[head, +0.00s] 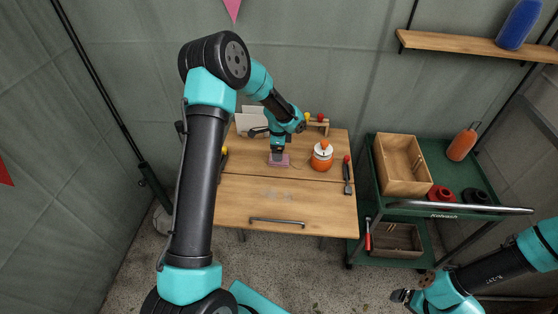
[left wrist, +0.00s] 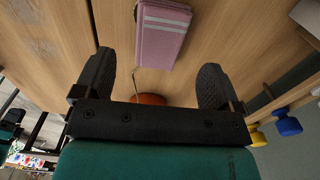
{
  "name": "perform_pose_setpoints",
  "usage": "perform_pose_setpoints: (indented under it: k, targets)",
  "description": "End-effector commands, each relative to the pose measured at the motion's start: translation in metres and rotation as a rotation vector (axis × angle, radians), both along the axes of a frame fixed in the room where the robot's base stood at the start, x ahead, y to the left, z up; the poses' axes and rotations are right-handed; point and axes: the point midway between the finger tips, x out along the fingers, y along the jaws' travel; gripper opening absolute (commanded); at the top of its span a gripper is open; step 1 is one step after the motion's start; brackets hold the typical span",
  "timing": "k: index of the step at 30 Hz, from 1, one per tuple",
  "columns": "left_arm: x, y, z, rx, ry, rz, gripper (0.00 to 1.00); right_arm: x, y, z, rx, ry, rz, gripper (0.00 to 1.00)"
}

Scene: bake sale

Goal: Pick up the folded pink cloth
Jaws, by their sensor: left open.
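The folded pink cloth (head: 285,162) lies on the wooden table (head: 240,205), near its middle. In the left wrist view the cloth (left wrist: 162,32) shows pale stripes and sits ahead of the fingertips, between their lines. My left gripper (head: 278,152) is above or right at the cloth in the head view and hides part of it. In the left wrist view the left gripper's two fingers (left wrist: 156,75) are spread wide with nothing between them. My right gripper (head: 404,297) is low at the right, away from the table, and its fingers are too small to read.
A red-handled tool (head: 347,175) lies at the table's right edge. A small rack with coloured knobs (head: 317,123) is behind. A green cart (head: 372,190) with a wooden crate (head: 401,187) stands right. The front tabletop is clear.

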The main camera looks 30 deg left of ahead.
Motion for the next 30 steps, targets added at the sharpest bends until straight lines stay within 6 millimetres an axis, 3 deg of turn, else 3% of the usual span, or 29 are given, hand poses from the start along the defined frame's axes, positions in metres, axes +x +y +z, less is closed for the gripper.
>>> perform_pose_setpoints:
  k: [13, 28, 30]
  targets:
    - [-0.001, -0.002, -0.049, -0.001, 0.002, 0.001, 0.89, 0.0, 0.0, 0.0, 0.0, 0.0, 0.0, 1.0]
    - [-0.001, -0.002, -0.051, 0.0, 0.001, 0.0, 0.89, 0.0, 0.0, 0.0, 0.0, 0.0, 0.0, 1.0]
    - [-0.001, -0.002, -0.051, 0.0, 0.001, 0.0, 0.84, 0.0, 0.0, 0.0, 0.0, 0.0, 0.0, 1.0]
